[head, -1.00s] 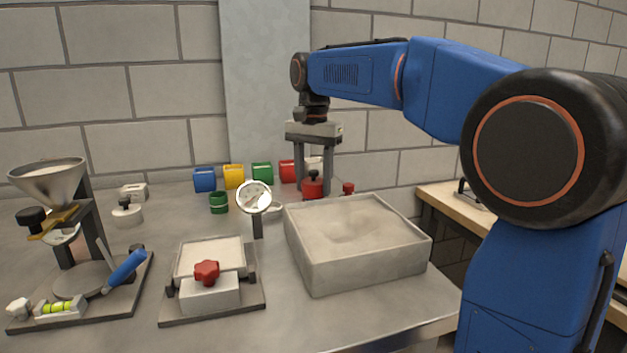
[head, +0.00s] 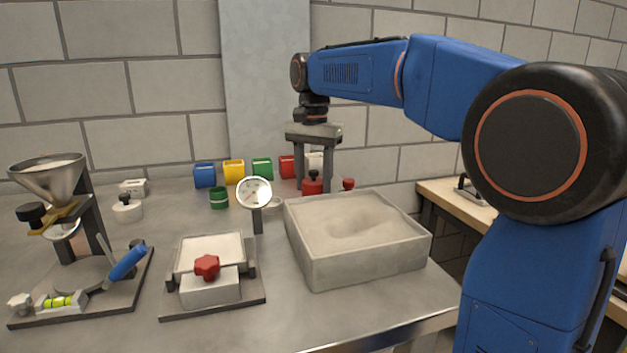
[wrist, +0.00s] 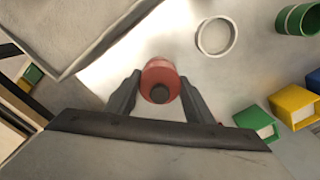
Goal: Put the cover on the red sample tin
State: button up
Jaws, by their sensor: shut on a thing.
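My gripper (head: 314,188) points down behind the sandbed's back left corner, with its fingers on either side of a round red piece with a black knob (head: 312,187). In the wrist view this red piece (wrist: 160,72) sits between the fingertips, its dark knob towards the palm. I cannot tell whether it is the cover alone or the cover on the red sample tin; its lower part is hidden in both views. Another small red piece with a dark top (head: 348,184) shows just behind the sandbed's back wall, mostly hidden.
The sandbed (head: 365,270) stands close in front of my gripper. A dial gauge (head: 254,192) and a white ring (wrist: 215,37) are beside it. A green tin (head: 218,198) stands nearer.

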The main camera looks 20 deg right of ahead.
jog(key=shift+f, duration=0.2)
dwell(0.3)
jog(key=o, duration=1.1)
jog(key=shift+r, duration=0.1)
notch_tip(320, 180, up, 17)
jog(key=shift+r, duration=0.1)
